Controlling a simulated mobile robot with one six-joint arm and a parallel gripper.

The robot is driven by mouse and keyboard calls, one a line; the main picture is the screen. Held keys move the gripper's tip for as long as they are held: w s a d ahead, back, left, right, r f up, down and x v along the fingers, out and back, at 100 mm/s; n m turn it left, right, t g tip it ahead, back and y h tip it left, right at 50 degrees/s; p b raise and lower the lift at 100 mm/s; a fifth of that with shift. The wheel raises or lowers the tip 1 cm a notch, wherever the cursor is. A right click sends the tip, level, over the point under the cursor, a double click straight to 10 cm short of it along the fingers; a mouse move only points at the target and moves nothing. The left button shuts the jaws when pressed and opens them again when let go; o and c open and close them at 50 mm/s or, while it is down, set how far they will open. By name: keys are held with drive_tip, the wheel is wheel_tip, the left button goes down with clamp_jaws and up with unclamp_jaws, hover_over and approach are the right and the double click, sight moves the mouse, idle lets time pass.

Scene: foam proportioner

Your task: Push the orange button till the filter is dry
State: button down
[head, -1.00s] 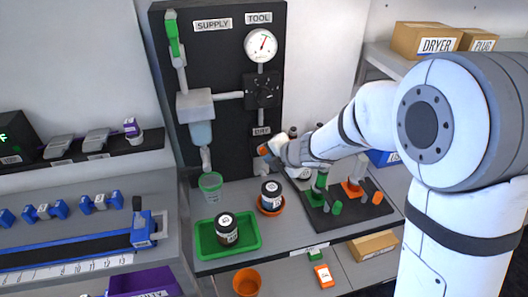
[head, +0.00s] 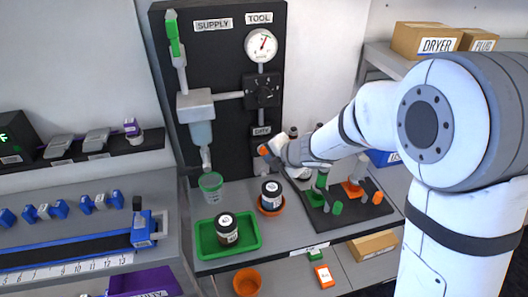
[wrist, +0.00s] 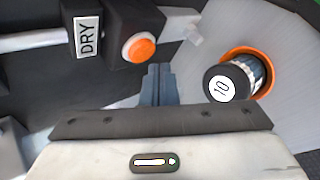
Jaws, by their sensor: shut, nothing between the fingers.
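The orange button (wrist: 140,47) sits on a dark block beside the white DRY label (wrist: 87,37) in the wrist view. In the head view the orange button (head: 263,150) shows just left of my wrist, under the DRY label (head: 262,131). My gripper (wrist: 159,68) is shut and empty, its fingertips just below and right of the button in the wrist picture. I cannot tell whether they touch it. In the head view my gripper is mostly hidden by my wrist. I cannot identify the filter for certain; a pale blue cylinder (head: 201,133) hangs on the black panel.
Another black jar (head: 226,231) stands in a green tray (head: 205,242). A dark rack (head: 375,207) with coloured parts lies to the right.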

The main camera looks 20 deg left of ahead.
drive_tip(key=shift+w+a, duration=0.1)
drive_tip(key=shift+w, duration=0.05)
drive_tip(key=shift+w+a, duration=0.15)
drive_tip(key=shift+w, duration=0.15)
drive_tip(key=shift+w+a+p, duration=0.2)
drive_tip(key=shift+w+p, duration=0.15)
drive_tip(key=shift+p, duration=0.1)
idle(0.7)
drive_tip(key=shift+s+d+b, duration=0.3)
drive_tip(key=shift+s+d, duration=0.1)
drive_tip(key=shift+s, duration=0.35)
drive_tip(key=shift+s+d+b, duration=0.2)
drive_tip(key=shift+s+d, duration=0.25)
drive_tip(key=shift+s, duration=0.25)
drive_tip(key=shift+s+d+b, duration=0.25)
drive_tip(key=shift+s+d, duration=0.2)
drive_tip(key=shift+s, duration=0.3)
drive_tip(key=shift+s+d+b, duration=0.2)
drive_tip(key=shift+s+d, duration=0.25)
drive_tip(key=shift+s, duration=0.25)
